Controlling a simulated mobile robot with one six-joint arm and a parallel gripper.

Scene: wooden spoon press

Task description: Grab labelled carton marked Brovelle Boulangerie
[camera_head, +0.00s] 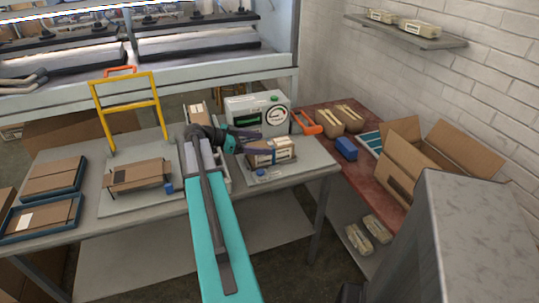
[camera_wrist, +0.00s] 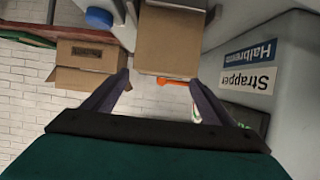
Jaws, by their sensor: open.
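A small brown carton (camera_head: 272,152) with a white label sits on the grey plate in front of the strapping machine (camera_head: 258,114); its label is too small to read. In the wrist view a plain face of the carton (camera_wrist: 170,42) shows just beyond and between the fingertips. My gripper (camera_head: 264,144) is open at the carton's left end, and part of the carton is hidden behind a finger. In the wrist view my gripper's purple fingers (camera_wrist: 160,82) stand apart with nothing clearly held. Contact cannot be told.
The machine (camera_wrist: 250,65), with "Strapper" lettering, stands close beside the fingers. An orange-handled tool (camera_head: 306,122) lies right of it. A large open box (camera_head: 440,160) is on the red table (camera_head: 352,178). A yellow frame (camera_head: 128,110) and flat cartons (camera_head: 52,177) are left.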

